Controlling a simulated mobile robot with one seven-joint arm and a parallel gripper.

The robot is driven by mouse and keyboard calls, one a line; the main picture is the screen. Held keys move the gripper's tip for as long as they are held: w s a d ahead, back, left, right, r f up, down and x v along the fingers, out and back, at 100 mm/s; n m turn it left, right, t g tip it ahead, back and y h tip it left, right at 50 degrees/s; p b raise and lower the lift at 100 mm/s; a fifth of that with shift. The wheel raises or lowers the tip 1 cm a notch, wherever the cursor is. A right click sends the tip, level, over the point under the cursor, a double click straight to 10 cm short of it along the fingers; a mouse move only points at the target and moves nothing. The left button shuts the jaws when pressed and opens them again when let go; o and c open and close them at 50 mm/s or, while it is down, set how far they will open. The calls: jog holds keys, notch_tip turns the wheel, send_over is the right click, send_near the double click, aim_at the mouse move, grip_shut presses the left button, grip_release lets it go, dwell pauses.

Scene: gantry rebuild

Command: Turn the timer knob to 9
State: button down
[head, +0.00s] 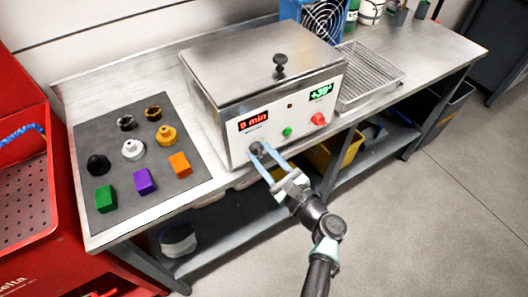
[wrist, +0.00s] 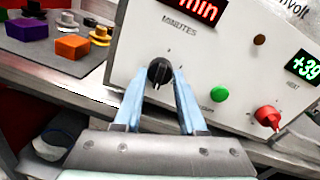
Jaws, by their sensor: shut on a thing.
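The timer knob (head: 256,148) is a small black dial at the lower left of the front panel of a steel bath (head: 232,140). In the wrist view the knob (wrist: 159,72) sits under the word MINUTES, its pale pointer line running roughly up and down. My gripper (head: 262,151) reaches it from the front, and its two blue fingers are shut on the knob's sides. The fingers also show in the wrist view (wrist: 161,80). The red timer display (head: 254,119) shows one digit and "min"; the digit is too blurred to read surely. In the wrist view the display (wrist: 198,10) is cut off.
A green button (wrist: 219,95) and a red knob (wrist: 268,116) are right of the timer knob. A green display (head: 321,92) reads about +39. A grey mat (head: 103,141) with several knobs and blocks lies left. A wire tray (head: 368,78) is right.

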jog(key=shift+f+m, duration=0.1)
jog(key=shift+m, duration=0.5)
jog(key=shift+c, duration=2.4)
grip_release()
jog(key=shift+s, duration=0.1)
jog(key=v, duration=1.3)
